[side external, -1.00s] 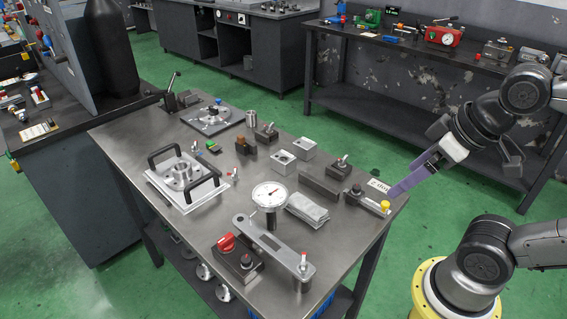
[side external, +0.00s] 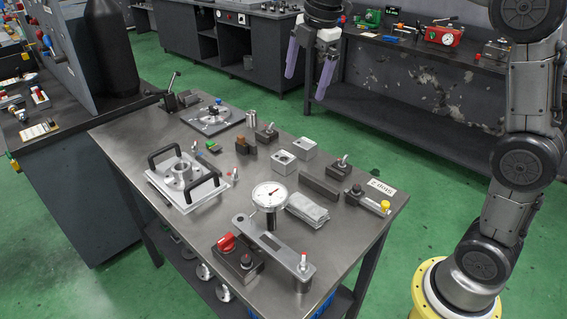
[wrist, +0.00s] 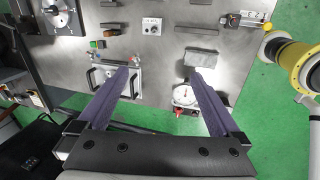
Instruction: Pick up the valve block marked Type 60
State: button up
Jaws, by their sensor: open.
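Two small silver blocks, one nearer (side external: 283,163) and one farther (side external: 304,148), stand side by side near the middle of the steel table (side external: 128,137). No Type 60 marking can be read, so I cannot tell which part is the valve block. Dark blocks with small levers stand behind them (side external: 267,134) and to their right (side external: 343,165). My gripper (side external: 304,87) is open and empty, high above the table, with two purple fingers pointing down. It also shows in the wrist view (wrist: 162,73).
A dial gauge (side external: 270,195), a grey cloth (side external: 307,210) and a long dark bar (side external: 320,188) lie near the blocks. A plate with two black handles (side external: 204,198) is at the left. A red-knobbed block (side external: 238,258) sits at the front. Bare steel separates many parts.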

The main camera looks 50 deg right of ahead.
jog(key=w+d+f+n+g, duration=0.1)
jog(key=w+d+f, duration=0.1)
jog(key=w+f, duration=0.4)
jog(key=g, duration=0.2)
send_over(283, 156)
notch_tip(283, 156, down, 16)
jog(key=shift+s+f, duration=0.15)
jog(key=shift+f, duration=3.2)
jog(key=c, duration=1.5)
jog(key=shift+r, duration=0.1)
grip_shut()
jog(key=shift+r, duration=0.1)
